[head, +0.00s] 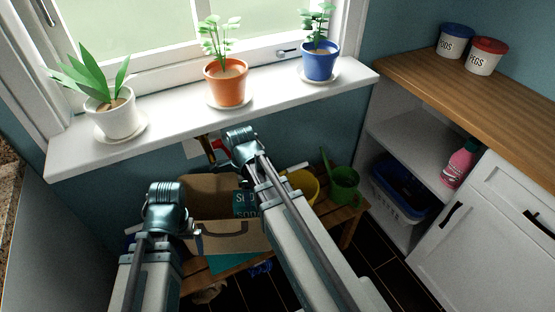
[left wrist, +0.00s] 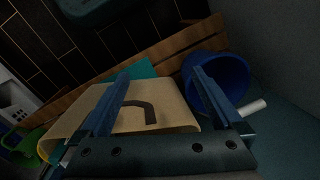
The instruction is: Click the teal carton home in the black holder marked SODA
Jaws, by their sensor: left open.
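A teal panel with white lettering that reads like SODA (head: 240,204) shows inside or behind an open cardboard box (head: 222,242) on the bench. I cannot tell whether it is the teal carton; my right arm partly covers it. I cannot make out a black holder. My left gripper (left wrist: 163,78) is open and empty in the left wrist view, its fingers spread above the cardboard box (left wrist: 165,118) and its dark handle slot.
A flat teal thing (head: 232,263) lies in front of the box. A yellow bucket (head: 303,187) and green watering can (head: 343,183) stand right on the bench. A blue bucket (left wrist: 218,75) is beside the box. Potted plants line the windowsill (head: 170,126) above. A white cabinet (head: 470,225) stands right.

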